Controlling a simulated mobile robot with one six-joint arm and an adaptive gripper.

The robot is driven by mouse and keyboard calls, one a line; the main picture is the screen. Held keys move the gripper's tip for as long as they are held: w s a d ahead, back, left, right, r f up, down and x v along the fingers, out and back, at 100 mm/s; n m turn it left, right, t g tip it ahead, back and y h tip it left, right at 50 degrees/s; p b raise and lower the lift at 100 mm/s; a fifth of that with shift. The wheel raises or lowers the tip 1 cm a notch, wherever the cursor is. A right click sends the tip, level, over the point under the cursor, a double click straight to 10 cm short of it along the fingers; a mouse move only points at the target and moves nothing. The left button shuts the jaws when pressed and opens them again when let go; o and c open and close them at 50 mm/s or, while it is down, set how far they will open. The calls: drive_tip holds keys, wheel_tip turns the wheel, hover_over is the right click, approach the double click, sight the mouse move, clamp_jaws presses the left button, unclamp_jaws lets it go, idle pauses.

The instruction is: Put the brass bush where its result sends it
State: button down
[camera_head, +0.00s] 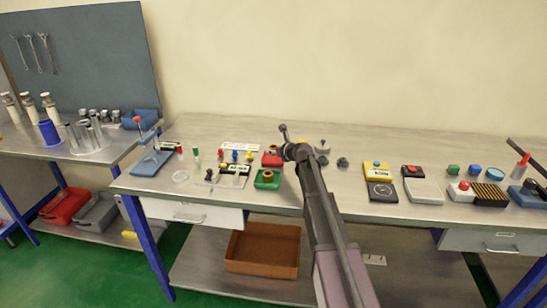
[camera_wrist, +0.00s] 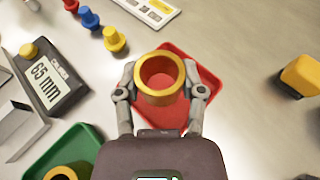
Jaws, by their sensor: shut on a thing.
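My gripper (camera_wrist: 162,90) is shut on a brass bush (camera_wrist: 161,98), a short hollow ring held upright between the two fingers. Below it in the wrist view is a red tray (camera_wrist: 205,80); its red floor shows through the bush's bore. I cannot tell whether the bush touches the tray. A green tray (camera_wrist: 88,137) lies at lower left with another brass ring (camera_wrist: 60,172) in it. In the head view my gripper (camera_head: 290,152) is beside the red tray (camera_head: 270,161), with the green tray (camera_head: 267,186) nearer the front. The held bush is not distinct there.
A dark gauge block marked 65 mm (camera_wrist: 55,82) lies left of the red tray. Blue, yellow and red pegs (camera_wrist: 114,40) and a white panel (camera_wrist: 152,10) stand beyond. A yellow block (camera_wrist: 301,75) is at right. The bench between my arm and the scale (camera_head: 382,192) is mostly clear.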

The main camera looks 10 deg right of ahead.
sight(274, 160)
drive_tip(key=shift+w, duration=0.15)
drive_tip(key=shift+w+d, duration=0.1)
drive_tip(key=shift+w, duration=0.25)
drive_tip(key=shift+w+f+b, duration=0.2)
drive_tip(key=shift+f+b, duration=1.65)
drive_tip(key=shift+f, duration=0.2)
drive_tip(key=shift+c, duration=1)
unclamp_jaws()
drive_tip(key=shift+r, duration=0.1)
drive_tip(key=shift+r, duration=0.1)
